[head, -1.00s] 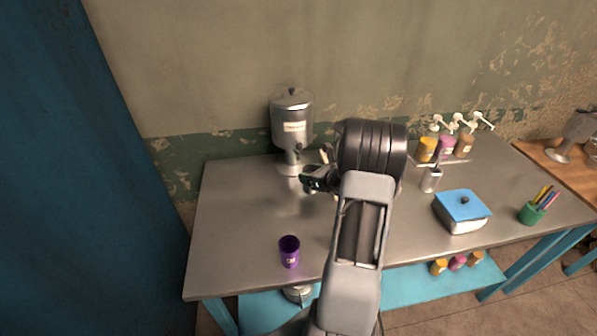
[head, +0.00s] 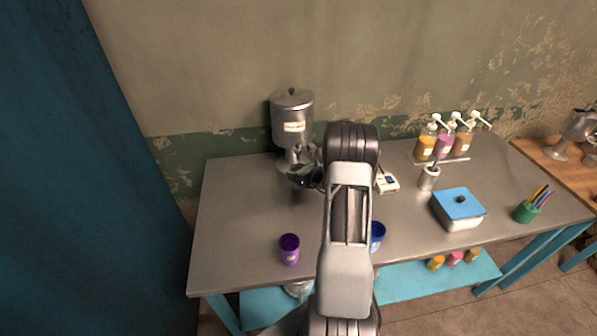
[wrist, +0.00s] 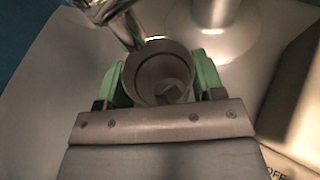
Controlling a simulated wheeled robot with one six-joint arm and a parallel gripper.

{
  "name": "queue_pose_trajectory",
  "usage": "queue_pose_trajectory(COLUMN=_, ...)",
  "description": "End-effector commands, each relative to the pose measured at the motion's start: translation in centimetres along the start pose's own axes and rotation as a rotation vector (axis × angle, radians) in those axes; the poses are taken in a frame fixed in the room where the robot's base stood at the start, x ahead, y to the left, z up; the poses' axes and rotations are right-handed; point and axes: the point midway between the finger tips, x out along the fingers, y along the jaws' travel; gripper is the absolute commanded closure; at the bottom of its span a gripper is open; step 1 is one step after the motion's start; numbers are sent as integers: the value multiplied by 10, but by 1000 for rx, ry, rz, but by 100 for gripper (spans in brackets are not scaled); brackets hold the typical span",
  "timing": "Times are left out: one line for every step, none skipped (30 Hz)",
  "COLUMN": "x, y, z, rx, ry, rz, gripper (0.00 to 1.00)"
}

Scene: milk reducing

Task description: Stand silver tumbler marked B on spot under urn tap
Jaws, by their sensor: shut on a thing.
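The silver urn (head: 292,120) stands at the back left of the steel table, and its base (wrist: 213,32) shows in the wrist view. A shiny chrome part, which looks like the tap (wrist: 118,18), is just ahead of the tumbler. My gripper (head: 301,177) is in front of the urn. In the wrist view my gripper (wrist: 160,85) is shut on a grey round tumbler (wrist: 158,62), seen from above with its mouth open upward. Its letter is not visible. The spot under the tap cannot be made out.
A purple cup (head: 289,250) stands at the front left, and a blue cup (head: 377,236) is partly behind my arm. A small white device (head: 387,183), a blue-lidded box (head: 459,208) and pump bottles (head: 445,141) are to the right. The table's left part is clear.

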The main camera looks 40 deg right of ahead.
Motion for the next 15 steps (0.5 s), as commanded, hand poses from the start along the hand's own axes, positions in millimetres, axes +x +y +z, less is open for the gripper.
queue_pose_trajectory(x=0, y=0, z=0, rx=0, ry=-1, rz=0, gripper=62)
queue_pose_trajectory(x=0, y=0, z=0, rx=0, ry=-1, rz=0, gripper=62)
queue_pose_trajectory(x=0, y=0, z=0, rx=0, ry=-1, rz=0, gripper=62)
queue_pose_trajectory(x=0, y=0, z=0, rx=0, ry=-1, rz=0, gripper=62)
queue_pose_trajectory(x=0, y=0, z=-1, rx=0, ry=-1, rz=0, gripper=62)
queue_pose_trajectory(x=1, y=0, z=-2, rx=0, ry=-1, rz=0, gripper=62)
queue_pose_trajectory(x=1, y=0, z=-3, rx=0, ry=-1, rz=0, gripper=62)
queue_pose_trajectory(x=1, y=0, z=-4, rx=0, ry=-1, rz=0, gripper=62)
queue_pose_trajectory(x=1, y=0, z=-2, rx=0, ry=0, rz=0, gripper=35)
queue_pose_trajectory(x=1, y=0, z=-2, rx=0, ry=0, rz=0, gripper=32)
queue_pose_trajectory(x=1, y=0, z=-2, rx=0, ry=0, rz=0, gripper=30)
queue_pose_trajectory(x=1, y=0, z=-2, rx=0, ry=0, rz=0, gripper=26)
queue_pose_trajectory(x=1, y=0, z=-2, rx=0, ry=0, rz=0, gripper=23)
queue_pose_trajectory(x=1, y=0, z=-2, rx=0, ry=0, rz=0, gripper=20)
queue_pose_trajectory(x=1, y=0, z=-2, rx=0, ry=0, rz=0, gripper=16)
